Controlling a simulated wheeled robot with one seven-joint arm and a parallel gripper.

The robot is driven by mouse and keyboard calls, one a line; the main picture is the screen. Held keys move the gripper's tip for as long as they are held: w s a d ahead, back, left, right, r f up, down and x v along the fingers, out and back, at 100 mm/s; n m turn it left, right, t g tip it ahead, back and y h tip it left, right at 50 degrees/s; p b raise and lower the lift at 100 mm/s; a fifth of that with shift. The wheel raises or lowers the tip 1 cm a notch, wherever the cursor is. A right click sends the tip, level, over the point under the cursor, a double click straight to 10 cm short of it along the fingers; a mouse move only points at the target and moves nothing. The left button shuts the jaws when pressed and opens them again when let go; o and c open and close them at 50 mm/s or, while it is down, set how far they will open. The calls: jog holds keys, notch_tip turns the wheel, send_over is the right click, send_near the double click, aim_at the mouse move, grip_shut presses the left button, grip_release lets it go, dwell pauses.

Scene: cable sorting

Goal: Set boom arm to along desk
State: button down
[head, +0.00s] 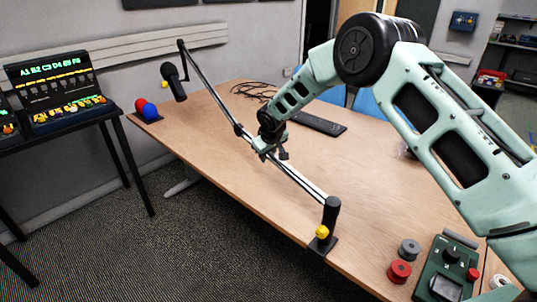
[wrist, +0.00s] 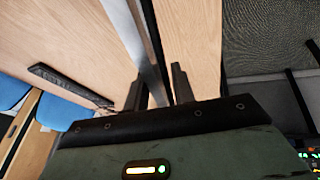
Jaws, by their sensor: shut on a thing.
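The boom arm (head: 300,181) runs from a black post (head: 331,215) at the desk's near-left edge toward the far end. It bends up at a dark joint (head: 240,130), and a black microphone (head: 172,82) hangs from its far tip. The lower part lies low over the desk (head: 200,115), slanting roughly along its long left edge. My gripper (head: 270,150) is shut on the lower part about midway. In the wrist view, the pale bar of the boom arm (wrist: 143,40) passes between the two dark fingers of my gripper (wrist: 158,85).
A yellow knob (head: 322,231) sits at the post's clamp. Red and blue balls (head: 150,111) are at the desk's far-left corner. A black keyboard (head: 318,123) and cables (head: 254,91) lie beyond my gripper. Spools (head: 399,271) and a green device (head: 448,268) are at near right.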

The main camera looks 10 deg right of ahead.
jog(key=c, duration=1.2)
grip_release()
jog(key=shift+o, duration=0.2)
jog(key=shift+r, duration=0.1)
jog(key=b+v, duration=0.3)
jog(key=v, duration=1.4)
jog(key=shift+s+r, duration=0.1)
jog(key=shift+s, duration=0.05)
jog(key=s+a+n+g+y, duration=0.1)
jog(key=s+a, duration=0.2)
jog(key=s, duration=0.8)
jog(key=s+a+g, duration=0.2)
jog(key=s+a, duration=0.1)
jog(key=s, duration=0.7)
jog(key=s+d+f+g, duration=0.1)
jog(key=s+d, duration=0.1)
jog(key=s, duration=0.9)
jog(key=s+d+f+n+g, duration=0.1)
jog(key=s+d, duration=0.1)
jog(key=s, duration=0.9)
jog(key=shift+s+d, duration=0.15)
jog(key=shift+d, duration=0.15)
